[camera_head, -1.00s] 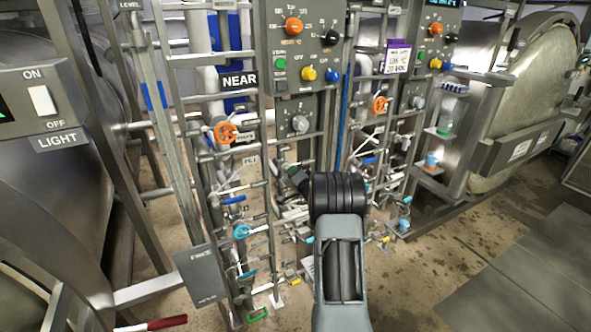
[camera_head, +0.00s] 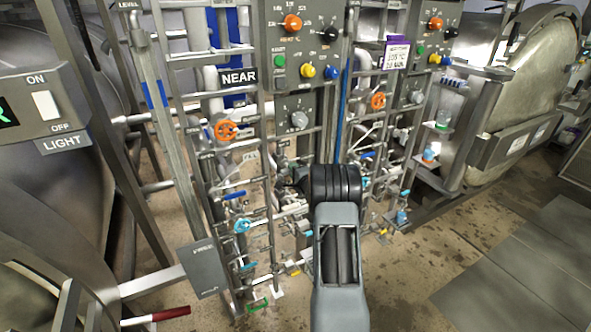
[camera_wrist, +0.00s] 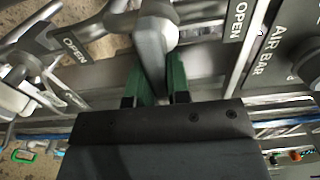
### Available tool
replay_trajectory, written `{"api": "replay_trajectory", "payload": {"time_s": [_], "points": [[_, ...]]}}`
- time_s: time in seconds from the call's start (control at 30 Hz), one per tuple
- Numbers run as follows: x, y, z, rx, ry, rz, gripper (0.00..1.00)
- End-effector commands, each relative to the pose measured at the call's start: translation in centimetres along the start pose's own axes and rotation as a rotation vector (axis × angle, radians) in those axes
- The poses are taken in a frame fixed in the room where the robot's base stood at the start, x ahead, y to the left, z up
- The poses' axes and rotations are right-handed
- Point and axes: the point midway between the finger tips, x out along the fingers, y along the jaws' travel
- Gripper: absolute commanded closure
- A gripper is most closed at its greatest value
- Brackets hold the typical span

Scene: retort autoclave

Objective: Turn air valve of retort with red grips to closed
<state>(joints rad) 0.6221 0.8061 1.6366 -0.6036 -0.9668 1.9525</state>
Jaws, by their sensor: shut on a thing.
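In the wrist view, my gripper (camera_wrist: 156,84) has its two green-padded fingers on either side of a smooth grey lever (camera_wrist: 153,52), and it is shut on it. The lever points from a rounded hub toward the gripper. Plates reading OPEN (camera_wrist: 75,47) and AIR BAR (camera_wrist: 272,50) are close by. In the head view, my black wrist hides the fingers and the lever in front of the pipework. A red grip (camera_head: 170,314) shows at the lower left, beside the near left retort (camera_head: 60,190).
Pipes with orange handwheels (camera_head: 226,130) and a blue handwheel (camera_head: 242,226) stand left of my arm. A control panel (camera_head: 300,45) with knobs is above it. Another retort (camera_head: 525,95) stands at the right. The floor (camera_head: 450,270) at the lower right is clear.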

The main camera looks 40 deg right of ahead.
Motion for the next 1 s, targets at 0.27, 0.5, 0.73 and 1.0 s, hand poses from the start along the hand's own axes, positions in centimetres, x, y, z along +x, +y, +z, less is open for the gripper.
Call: {"api": "replay_trajectory", "payload": {"time_s": [0.27, 0.5, 0.73, 1.0], "points": [[-0.15, 0.47, -0.03, 0.013, 0.002, 0.009, 1.00], [-0.15, 0.49, -0.01, 0.013, 0.002, 0.009, 0.76], [-0.06, 0.27, 0.05, 0.010, 0.000, 0.005, 0.57], [-0.34, 0.14, -0.01, 0.008, 0.001, 0.002, 0.57]]}}
